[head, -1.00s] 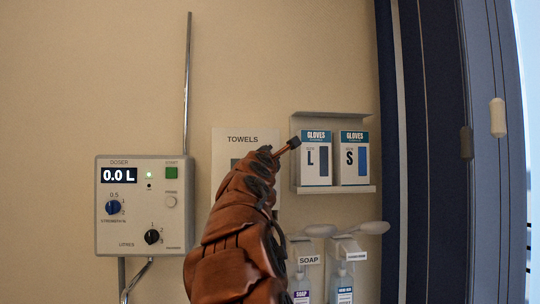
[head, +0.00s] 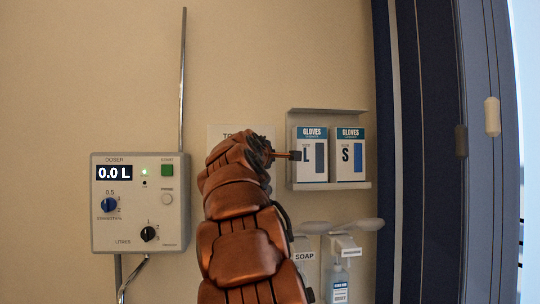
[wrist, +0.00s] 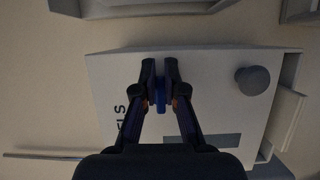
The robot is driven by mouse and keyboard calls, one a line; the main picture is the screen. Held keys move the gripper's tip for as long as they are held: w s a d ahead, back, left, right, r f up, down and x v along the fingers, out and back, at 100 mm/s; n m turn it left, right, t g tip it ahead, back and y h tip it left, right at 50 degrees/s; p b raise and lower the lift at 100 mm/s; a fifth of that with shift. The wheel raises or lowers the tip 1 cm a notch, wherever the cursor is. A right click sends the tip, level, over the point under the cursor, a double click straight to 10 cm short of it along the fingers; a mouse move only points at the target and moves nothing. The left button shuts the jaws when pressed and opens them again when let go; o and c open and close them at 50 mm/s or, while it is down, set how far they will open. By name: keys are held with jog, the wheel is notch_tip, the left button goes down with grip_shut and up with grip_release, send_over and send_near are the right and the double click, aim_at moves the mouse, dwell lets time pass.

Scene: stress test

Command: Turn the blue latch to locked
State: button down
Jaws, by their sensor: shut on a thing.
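The blue latch (wrist: 161,97) is a narrow blue piece on the front of the white towel dispenser (wrist: 110,75), seen in the wrist view. My gripper (wrist: 160,88) is shut on the latch, one finger on each side. The fingers hide part of the latch, and I cannot read any lock marking. In the head view my arm covers most of the towel dispenser (head: 216,134), so the latch and fingertips are hidden there.
A doser panel (head: 120,225) is left of my arm. A glove-box shelf (head: 345,185) is close on the right, with soap dispensers (head: 343,245) below. In the wrist view a grey round knob (wrist: 252,80) sticks out from the dispenser. A blue door frame (head: 430,200) is farther right.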

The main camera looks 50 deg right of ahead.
jog(key=shift+w+a+f, duration=0.1)
jog(key=shift+w+a, duration=0.1)
jog(key=shift+w, duration=0.15)
jog(key=c, duration=1.4)
grip_release()
jog(key=o, duration=0.3)
jog(key=shift+w+a, duration=0.2)
jog(key=shift+w, duration=0.1)
jog(key=shift+o, duration=0.4)
jog(key=shift+s+d, duration=0.1)
jog(key=shift+s, duration=0.05)
jog(key=shift+s+d, duration=0.1)
jog(key=shift+s, duration=0.05)
jog(key=shift+s, duration=0.1)
jog(key=v, duration=1.2)
jog(key=shift+o, duration=0.3)
